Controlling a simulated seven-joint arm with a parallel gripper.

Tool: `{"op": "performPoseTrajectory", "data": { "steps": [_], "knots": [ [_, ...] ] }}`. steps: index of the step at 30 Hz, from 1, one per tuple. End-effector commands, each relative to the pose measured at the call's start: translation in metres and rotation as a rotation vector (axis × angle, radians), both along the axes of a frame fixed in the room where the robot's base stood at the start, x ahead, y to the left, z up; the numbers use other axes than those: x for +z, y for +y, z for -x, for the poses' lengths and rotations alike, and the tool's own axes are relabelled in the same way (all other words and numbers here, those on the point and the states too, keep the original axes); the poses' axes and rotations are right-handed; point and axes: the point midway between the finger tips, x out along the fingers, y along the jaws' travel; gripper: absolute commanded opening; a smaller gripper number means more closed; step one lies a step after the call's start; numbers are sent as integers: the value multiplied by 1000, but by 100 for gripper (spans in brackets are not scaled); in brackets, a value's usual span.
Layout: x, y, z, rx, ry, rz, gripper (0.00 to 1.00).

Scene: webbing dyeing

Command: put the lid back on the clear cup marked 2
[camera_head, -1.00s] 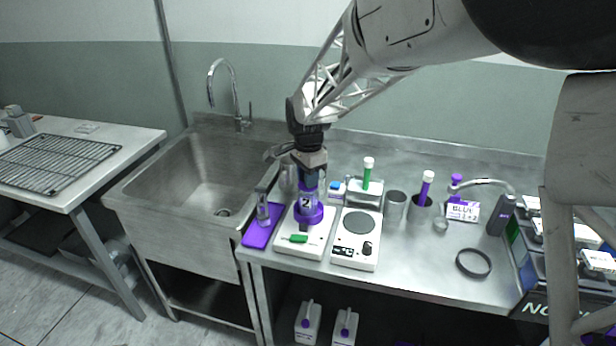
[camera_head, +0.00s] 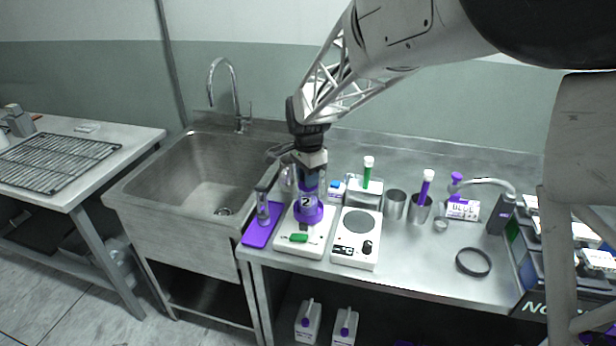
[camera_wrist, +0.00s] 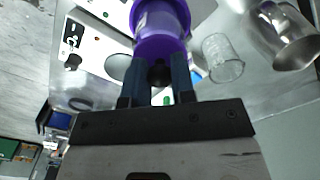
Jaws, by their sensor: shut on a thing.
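The clear cup marked 2 (camera_head: 306,201) stands upright on the left white device, with a purple ring around its base. My gripper (camera_head: 311,178) points straight down at the top of the cup. In the wrist view my gripper (camera_wrist: 160,78) is shut on a dark knob (camera_wrist: 160,72), which I take to be the lid's. A purple round body (camera_wrist: 160,28) lies just beyond the knob. The lid's rim is mostly hidden by the fingers, so I cannot tell whether it touches the cup.
A purple tray (camera_head: 262,236) with a clear vessel is left of the cup. A white device with a round plate (camera_head: 357,239) is on the right. The sink (camera_head: 200,175) is at left. The front right counter is mostly clear, with a black ring (camera_head: 473,262).

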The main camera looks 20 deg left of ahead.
Motion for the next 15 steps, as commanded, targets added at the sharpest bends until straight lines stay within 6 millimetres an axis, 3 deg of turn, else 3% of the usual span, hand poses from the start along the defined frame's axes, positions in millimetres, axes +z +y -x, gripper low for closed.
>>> {"op": "performPoseTrajectory", "data": {
  "steps": [5, 6, 11, 15],
  "knots": [
    [0, 0, 0, 0, 0, 0, 1],
    [0, 0, 0, 0, 0, 0, 27],
    [0, 0, 0, 0, 0, 0, 51],
    [0, 0, 0, 0, 0, 0, 54]
  ]
}}
